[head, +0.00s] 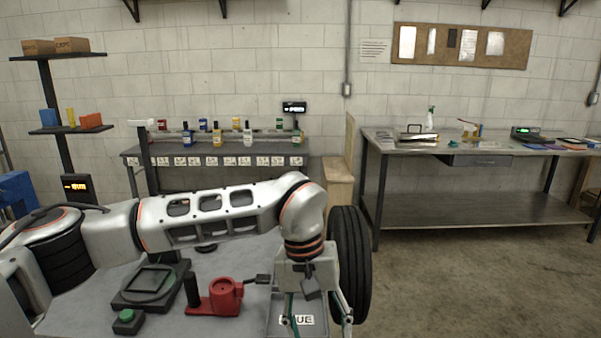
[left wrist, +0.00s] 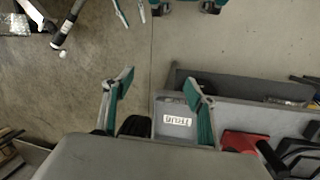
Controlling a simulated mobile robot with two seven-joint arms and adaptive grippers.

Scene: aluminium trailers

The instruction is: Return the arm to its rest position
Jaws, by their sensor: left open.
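My left arm (head: 215,215) stretches from the left across the grey bench. Its left gripper (head: 318,318) points down over the front right of the bench, by a grey tray with a label ending in "UE" (head: 283,331). In the left wrist view my left gripper (left wrist: 159,78) has its two teal fingers wide apart, with nothing between them. The tray (left wrist: 160,108) shows there close to the right finger. Teal and silver parts at the top edge look like my right gripper (left wrist: 185,6); they are cut off, so its opening is unclear.
A red fixture (head: 222,298), a black square stand (head: 152,287) and a green button box (head: 128,320) sit on the bench below the arm. A black tyre (head: 350,260) stands just right of the gripper. Open floor (head: 470,280) lies to the right.

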